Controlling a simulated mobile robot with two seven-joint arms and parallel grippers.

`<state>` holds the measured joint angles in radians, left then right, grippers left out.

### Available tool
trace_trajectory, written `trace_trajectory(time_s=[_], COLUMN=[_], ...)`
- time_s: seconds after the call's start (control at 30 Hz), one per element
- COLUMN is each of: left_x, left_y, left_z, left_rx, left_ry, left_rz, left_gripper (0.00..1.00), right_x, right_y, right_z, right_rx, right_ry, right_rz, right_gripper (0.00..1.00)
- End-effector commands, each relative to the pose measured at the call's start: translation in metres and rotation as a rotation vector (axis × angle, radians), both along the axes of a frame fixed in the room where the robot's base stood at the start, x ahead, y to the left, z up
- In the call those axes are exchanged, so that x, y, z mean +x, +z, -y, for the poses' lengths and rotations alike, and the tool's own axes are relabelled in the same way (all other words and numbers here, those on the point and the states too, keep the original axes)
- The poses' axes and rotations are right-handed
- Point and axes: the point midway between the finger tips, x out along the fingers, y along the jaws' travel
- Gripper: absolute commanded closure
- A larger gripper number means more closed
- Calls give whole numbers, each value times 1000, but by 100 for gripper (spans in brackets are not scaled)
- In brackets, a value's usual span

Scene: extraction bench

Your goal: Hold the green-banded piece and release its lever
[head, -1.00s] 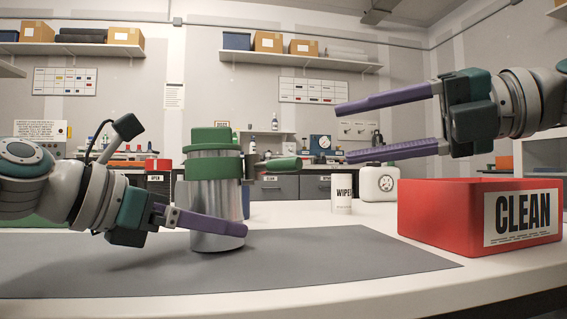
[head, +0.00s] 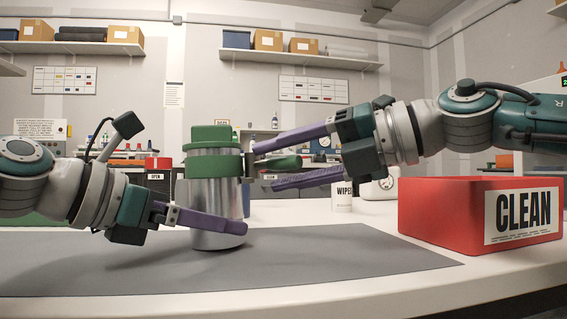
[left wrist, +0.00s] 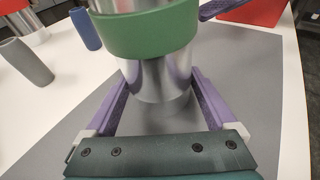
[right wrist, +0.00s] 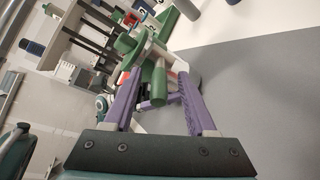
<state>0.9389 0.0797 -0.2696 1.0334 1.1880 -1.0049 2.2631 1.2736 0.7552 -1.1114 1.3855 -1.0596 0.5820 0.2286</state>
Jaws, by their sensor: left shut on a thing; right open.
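The green-banded piece (head: 212,198) is a metal cylinder with a green cap and green band, standing upright on a grey mat. My left gripper (head: 205,222) is shut on its lower metal body; the left wrist view shows a finger on either side of it (left wrist: 165,75). A lever with a green handle (head: 285,162) sticks out to the right from the band. My right gripper (head: 255,166) is open, its fingers above and below the lever. In the right wrist view the green handle (right wrist: 158,88) lies between the open fingers, with a gap on both sides.
A red box marked CLEAN (head: 440,215) stands at the right. A wipes canister (head: 342,200) and a white jug (head: 385,186) stand behind. A grey cylinder (left wrist: 25,62) and a blue one (left wrist: 86,28) show in the left wrist view. The front of the mat (head: 330,255) is clear.

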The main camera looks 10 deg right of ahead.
Motion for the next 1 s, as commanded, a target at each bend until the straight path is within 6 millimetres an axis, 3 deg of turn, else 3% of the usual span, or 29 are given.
trace_trajectory(time_s=[0.2, 0.7, 1.0], left_x=[0, 0, 0], left_y=[1, 1, 1], left_z=[0, 0, 0], left_rx=[-2, -2, -2], left_ry=[0, 0, 0], left_rz=[2, 2, 2], left_gripper=[54, 54, 54], right_x=[0, 0, 0], right_y=[0, 0, 0], right_z=[0, 0, 0], right_rx=[0, 0, 0], right_ry=[0, 0, 0], right_rz=[0, 0, 0], right_gripper=[44, 100, 100])
